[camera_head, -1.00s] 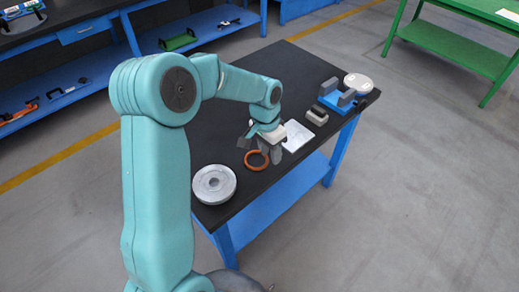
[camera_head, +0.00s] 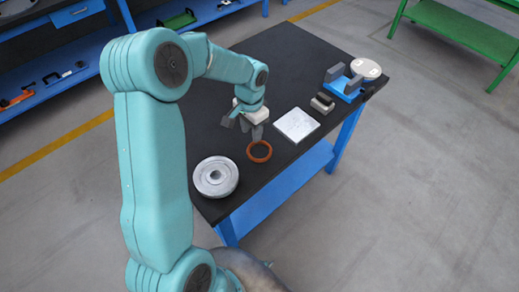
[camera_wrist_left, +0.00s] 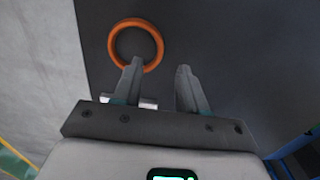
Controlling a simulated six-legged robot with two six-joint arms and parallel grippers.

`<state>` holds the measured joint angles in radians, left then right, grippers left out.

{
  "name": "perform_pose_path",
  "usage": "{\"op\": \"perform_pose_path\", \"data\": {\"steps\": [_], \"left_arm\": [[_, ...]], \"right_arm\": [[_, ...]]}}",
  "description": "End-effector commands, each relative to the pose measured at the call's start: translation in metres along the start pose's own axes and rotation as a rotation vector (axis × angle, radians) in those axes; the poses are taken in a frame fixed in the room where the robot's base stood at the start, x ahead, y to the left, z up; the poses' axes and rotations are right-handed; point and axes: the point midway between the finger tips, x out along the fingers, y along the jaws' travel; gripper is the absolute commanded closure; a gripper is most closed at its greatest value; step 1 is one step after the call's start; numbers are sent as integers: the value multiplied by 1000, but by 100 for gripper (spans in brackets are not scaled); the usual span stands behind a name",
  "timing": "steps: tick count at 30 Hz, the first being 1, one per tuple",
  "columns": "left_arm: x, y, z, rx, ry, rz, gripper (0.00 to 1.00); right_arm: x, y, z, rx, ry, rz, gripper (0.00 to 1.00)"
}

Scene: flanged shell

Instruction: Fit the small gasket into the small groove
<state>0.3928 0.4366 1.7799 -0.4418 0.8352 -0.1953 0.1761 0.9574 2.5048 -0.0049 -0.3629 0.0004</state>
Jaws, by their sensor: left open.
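The small gasket is an orange ring (camera_head: 259,152) lying flat on the black table. It also shows in the left wrist view (camera_wrist_left: 113,42), at the top, beyond the fingertips. My left gripper (camera_head: 244,129) is open and empty just behind the ring. In the wrist view its left fingertip overlaps the near edge of the ring, and the right fingertip is to the ring's right; I cannot tell whether it touches. The round grey flanged shell (camera_head: 229,182) with concentric steps lies left of the ring; its small groove is too small to tell apart. My right gripper is not in view.
A pale square plate (camera_head: 296,125) lies right of the ring. Farther right are a small grey block (camera_head: 322,104), a blue fixture with grey jaws (camera_head: 346,88) and a round pale disc (camera_head: 366,68). The middle of the table (camera_head: 290,70) is clear.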

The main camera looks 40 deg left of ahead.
Motion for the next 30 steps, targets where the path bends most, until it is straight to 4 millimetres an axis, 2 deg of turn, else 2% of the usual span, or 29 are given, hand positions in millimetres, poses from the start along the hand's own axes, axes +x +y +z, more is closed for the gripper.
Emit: {"op": "perform_pose_path", "data": {"steps": [6,9,17,21,30], "left_arm": [[35,0,0,-1,-5,3,58],[46,-1,0,-1,-3,2,58],[49,-2,-1,-1,-1,1,58],[49,-2,-1,-1,-1,1,100],[48,-2,-2,-1,0,1,100]], "right_arm": [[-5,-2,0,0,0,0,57],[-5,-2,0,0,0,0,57],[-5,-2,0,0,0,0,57],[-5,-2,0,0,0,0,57],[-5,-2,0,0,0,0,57]]}}
